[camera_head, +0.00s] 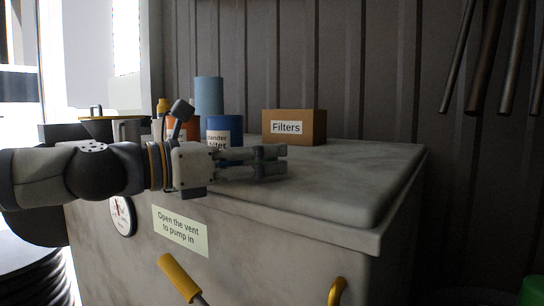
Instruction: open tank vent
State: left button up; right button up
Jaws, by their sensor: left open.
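The grey tank (340,205) fills the middle of the head view. Its front bears a label (180,231) reading "Open the vent to pump in". A yellow-handled lever (178,278) sits tilted below the label, and another yellow piece (336,291) shows to its right at the bottom edge. I cannot tell which part is the vent. My left gripper (283,160) comes in from the left above the tank's front top edge, with its fingers pointing right. It is open and empty. My right gripper is not in view.
A cardboard "Filters" box (295,127), a blue labelled can (225,130) and a light blue cylinder (209,95) stand on the tank top behind my left gripper. A round gauge (122,215) is on the tank front. The right part of the tank top is clear.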

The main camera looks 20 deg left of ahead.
pick_arm(q)
jog(key=shift+s+a, duration=0.15)
jog(key=shift+s, duration=0.05)
jog(key=shift+c, duration=0.5)
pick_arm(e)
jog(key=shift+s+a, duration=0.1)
